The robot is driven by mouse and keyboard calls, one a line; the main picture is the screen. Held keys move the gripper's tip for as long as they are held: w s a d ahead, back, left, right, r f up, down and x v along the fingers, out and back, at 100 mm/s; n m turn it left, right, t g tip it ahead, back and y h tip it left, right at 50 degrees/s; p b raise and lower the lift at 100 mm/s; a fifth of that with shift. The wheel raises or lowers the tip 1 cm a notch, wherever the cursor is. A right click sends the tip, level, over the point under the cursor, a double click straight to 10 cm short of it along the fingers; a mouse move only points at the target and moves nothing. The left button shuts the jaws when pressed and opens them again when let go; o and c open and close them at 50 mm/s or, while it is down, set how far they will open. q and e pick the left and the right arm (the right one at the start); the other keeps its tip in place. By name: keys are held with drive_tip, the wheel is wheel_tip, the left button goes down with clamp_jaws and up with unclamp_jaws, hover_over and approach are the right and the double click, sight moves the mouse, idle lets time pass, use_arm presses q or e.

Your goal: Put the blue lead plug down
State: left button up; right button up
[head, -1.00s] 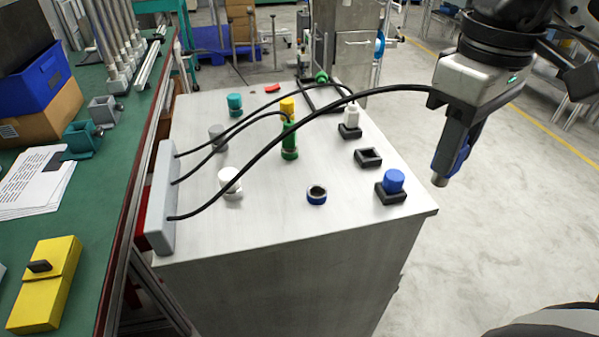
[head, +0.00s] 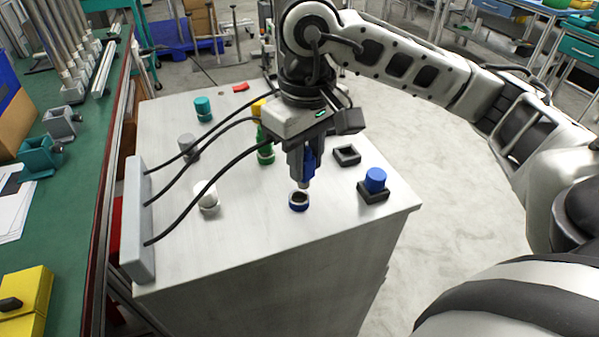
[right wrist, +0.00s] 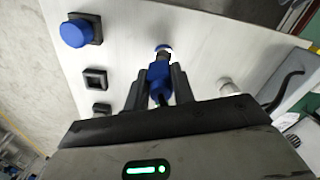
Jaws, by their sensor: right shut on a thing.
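My right gripper (head: 302,165) is shut on the blue lead plug (head: 309,164), which points down with its metal tip lowest. The plug (right wrist: 160,80) also shows between the fingers in the right wrist view, its tip close to the blue ring socket (right wrist: 163,48). In the head view this blue ring socket (head: 299,201) sits on the cabinet top just below the tip. I cannot tell whether they touch. The black lead (head: 205,192) nearest me runs from the grey box (head: 138,222) toward the gripper. My left gripper is not in view.
On the metal cabinet (head: 250,245), a blue cap (head: 375,179) sits in a black holder at right, beside an empty black holder (head: 346,155). A white cap (head: 207,195), a grey cap (head: 188,146) and a teal cap (head: 203,106) stand at left. A green plug (head: 265,154) stands behind.

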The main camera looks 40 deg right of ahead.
drive_tip(key=shift+w+a+f, duration=0.15)
drive_tip(key=shift+f, duration=0.15)
drive_tip(key=f, duration=0.1)
drive_tip(key=f+p, duration=0.1)
drive_tip(key=f, duration=0.1)
drive_tip(key=shift+w+a+f, duration=0.1)
drive_tip(key=shift+w, duration=0.1)
drive_tip(key=shift+f, duration=0.25)
drive_tip(key=shift+f+b, duration=0.25)
drive_tip(key=shift+b, duration=0.05)
drive_tip(key=o, duration=1)
drive_tip(key=shift+r, duration=0.1)
